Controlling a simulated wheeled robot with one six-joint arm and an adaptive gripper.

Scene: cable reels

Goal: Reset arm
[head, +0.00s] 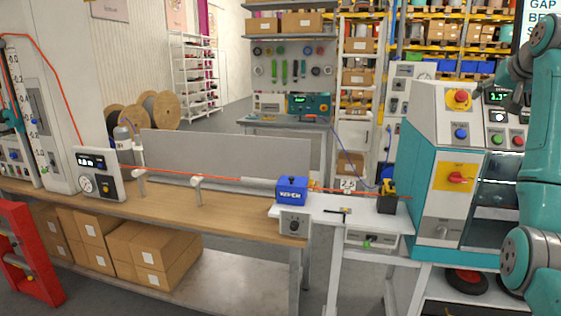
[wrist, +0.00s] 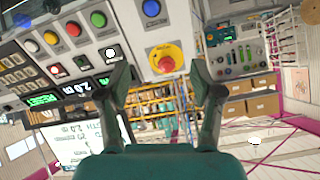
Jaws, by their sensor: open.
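My arm, teal and grey, stands at the right edge in the head view. My gripper (wrist: 165,95) shows in the wrist view with its two dark fingers spread apart and nothing between them. In the wrist view the picture is tilted, and a control panel with a red emergency button on a yellow plate (wrist: 166,56) lies beyond the fingertips. The same teal and white machine (head: 424,190) stands in the head view just left of my arm. The gripper's fingertips cannot be made out clearly in the head view.
A long wooden bench (head: 190,212) runs from the left to a blue device (head: 292,190), with an orange cable along it. A small white table (head: 350,214) adjoins the machine. Cardboard boxes (head: 150,250) lie under the bench. A red frame (head: 28,255) stands at the lower left.

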